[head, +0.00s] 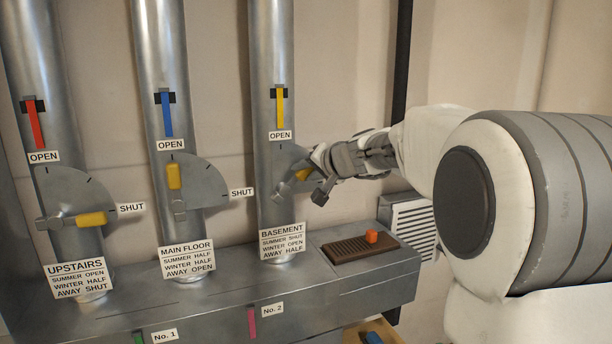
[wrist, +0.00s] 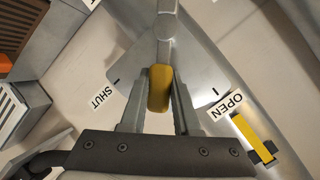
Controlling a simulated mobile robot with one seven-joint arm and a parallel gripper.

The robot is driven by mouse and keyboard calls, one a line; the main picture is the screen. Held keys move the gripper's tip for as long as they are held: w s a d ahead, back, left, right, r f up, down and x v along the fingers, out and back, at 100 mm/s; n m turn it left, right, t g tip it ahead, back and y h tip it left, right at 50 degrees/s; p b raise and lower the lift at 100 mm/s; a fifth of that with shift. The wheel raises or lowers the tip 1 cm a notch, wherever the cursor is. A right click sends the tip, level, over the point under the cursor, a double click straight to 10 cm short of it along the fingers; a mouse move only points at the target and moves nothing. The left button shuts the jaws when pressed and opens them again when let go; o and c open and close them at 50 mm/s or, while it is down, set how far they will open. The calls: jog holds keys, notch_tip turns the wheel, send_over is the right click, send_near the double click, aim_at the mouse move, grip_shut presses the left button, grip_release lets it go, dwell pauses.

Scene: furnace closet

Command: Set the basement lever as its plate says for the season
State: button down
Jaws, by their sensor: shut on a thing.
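The basement lever has a yellow handle (wrist: 159,88) on a metal arm (wrist: 166,28). My gripper (wrist: 159,112) is shut on the handle, one finger on each side. In the wrist view the lever points between the SHUT label (wrist: 103,97) and the OPEN label (wrist: 226,105), about midway. In the head view my gripper (head: 312,172) hides part of the handle and dial, and the lever slants up to the right. The basement plate (head: 282,243) reads SUMMER SHUT, WINTER OPEN, AWAY HALF.
The upstairs lever (head: 90,219) points at SHUT; its plate (head: 79,280) says AWAY SHUT. The main floor lever (head: 174,177) points at OPEN; its plate (head: 187,261) says AWAY OPEN.

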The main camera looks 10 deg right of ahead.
dwell(0.3)
jog(key=c, duration=0.7)
grip_release()
jog(key=shift+o, duration=0.2)
jog(key=v, duration=1.7)
jog(key=shift+s, duration=0.2)
jog(key=shift+r, duration=0.15)
